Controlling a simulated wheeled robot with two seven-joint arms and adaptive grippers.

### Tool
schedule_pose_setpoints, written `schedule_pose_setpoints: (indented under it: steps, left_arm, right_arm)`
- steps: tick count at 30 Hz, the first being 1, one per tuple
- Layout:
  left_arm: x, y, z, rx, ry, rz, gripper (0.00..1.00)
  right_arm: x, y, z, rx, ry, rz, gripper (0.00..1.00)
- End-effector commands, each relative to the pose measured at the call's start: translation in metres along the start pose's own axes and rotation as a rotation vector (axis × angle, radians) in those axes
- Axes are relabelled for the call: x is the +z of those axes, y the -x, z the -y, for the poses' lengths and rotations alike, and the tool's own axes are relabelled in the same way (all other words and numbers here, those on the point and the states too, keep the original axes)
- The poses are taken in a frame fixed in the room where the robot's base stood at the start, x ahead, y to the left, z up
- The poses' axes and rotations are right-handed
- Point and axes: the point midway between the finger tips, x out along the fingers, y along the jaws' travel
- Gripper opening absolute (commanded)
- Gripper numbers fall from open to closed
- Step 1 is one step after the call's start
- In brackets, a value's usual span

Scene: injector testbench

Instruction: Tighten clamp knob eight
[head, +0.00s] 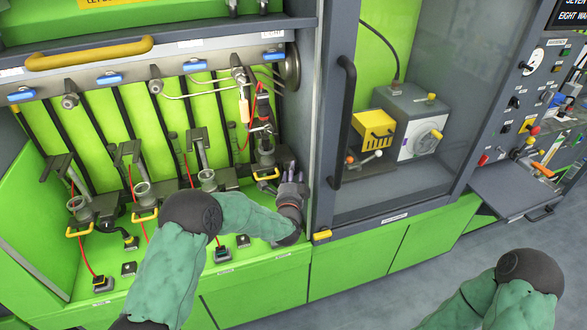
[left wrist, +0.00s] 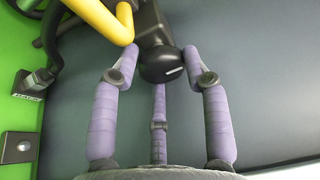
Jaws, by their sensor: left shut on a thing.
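The clamp knob (left wrist: 160,68) is black and round with a white line on its face. In the left wrist view it sits at the end of a dark clamp body, beside a yellow bar (left wrist: 105,20). My left gripper (head: 291,180) reaches the rightmost clamp station (head: 264,158) of the green bench in the head view, beside the dark cabinet post. Its purple fingers also show in the left wrist view (left wrist: 160,77), shut around the knob. The knob cannot be made out in the head view. My right gripper is outside both views.
More clamp stations with yellow handles stand to the left, one with its yellow handle (head: 145,216) near the front. A yellow grab bar (head: 90,53) spans the rail above. A cabinet door handle (head: 345,120) stands close right of my left gripper.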

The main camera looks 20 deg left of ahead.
Motion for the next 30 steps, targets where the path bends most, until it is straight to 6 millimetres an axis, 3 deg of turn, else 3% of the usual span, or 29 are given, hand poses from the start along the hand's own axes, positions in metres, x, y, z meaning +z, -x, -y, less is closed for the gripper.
schedule_pose_setpoints:
  steps: [1, 15, 30]
  left_arm:
    - [0.006, -0.002, 0.010, 0.009, -0.033, 0.016, 0.14]
    - [0.005, -0.004, 0.014, 0.135, -0.344, 0.017, 0.14]
    - [0.005, -0.005, 0.014, 0.166, -0.433, 0.019, 0.14]
  right_arm:
    - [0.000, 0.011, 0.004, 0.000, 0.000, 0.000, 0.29]
    - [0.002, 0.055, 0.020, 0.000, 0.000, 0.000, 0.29]
    - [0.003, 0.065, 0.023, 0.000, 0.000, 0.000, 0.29]
